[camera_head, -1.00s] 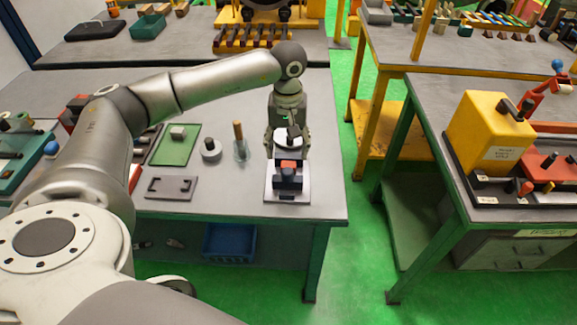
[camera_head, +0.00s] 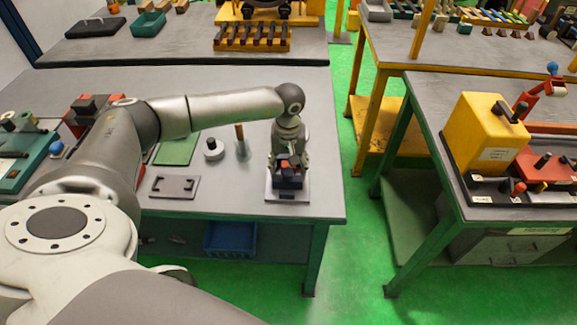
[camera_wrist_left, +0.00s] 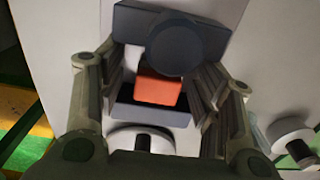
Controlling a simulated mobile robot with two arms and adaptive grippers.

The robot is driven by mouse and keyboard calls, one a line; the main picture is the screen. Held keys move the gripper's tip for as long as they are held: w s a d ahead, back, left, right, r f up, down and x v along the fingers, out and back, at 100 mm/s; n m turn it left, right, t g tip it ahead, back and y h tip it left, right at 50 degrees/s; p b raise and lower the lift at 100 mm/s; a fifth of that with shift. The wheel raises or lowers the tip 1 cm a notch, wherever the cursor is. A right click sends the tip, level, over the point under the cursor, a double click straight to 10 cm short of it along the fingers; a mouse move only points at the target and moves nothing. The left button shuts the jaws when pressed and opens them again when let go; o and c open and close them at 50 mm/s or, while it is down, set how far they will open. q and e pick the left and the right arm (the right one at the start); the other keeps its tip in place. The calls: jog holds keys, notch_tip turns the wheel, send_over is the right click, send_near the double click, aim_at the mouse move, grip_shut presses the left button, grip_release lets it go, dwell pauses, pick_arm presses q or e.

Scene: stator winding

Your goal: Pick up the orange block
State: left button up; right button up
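The orange block (camera_wrist_left: 160,88) sits in a dark blue-grey holder (camera_wrist_left: 142,25) in the left wrist view. A round dark part of the holder rises beside it. In the head view the block (camera_head: 284,163) is a small red-orange patch, mostly hidden by my gripper. The holder stands on a light plate (camera_head: 274,193) near the table's right front corner. My left gripper (camera_wrist_left: 160,85) points down over it, with its fingers apart on either side of the block. A gap shows between each finger and the block. My right gripper is in neither view.
To the left on the table (camera_head: 235,198) are a glass with a brown rod (camera_head: 241,143), a white spool with a dark peg (camera_head: 213,149), a dark plate with handles (camera_head: 175,187) and a green mat (camera_head: 178,151). The table's right edge is close to the holder.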

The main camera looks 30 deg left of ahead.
pick_arm(q)
jog(key=c, duration=0.9)
jog(key=shift+r, duration=0.15)
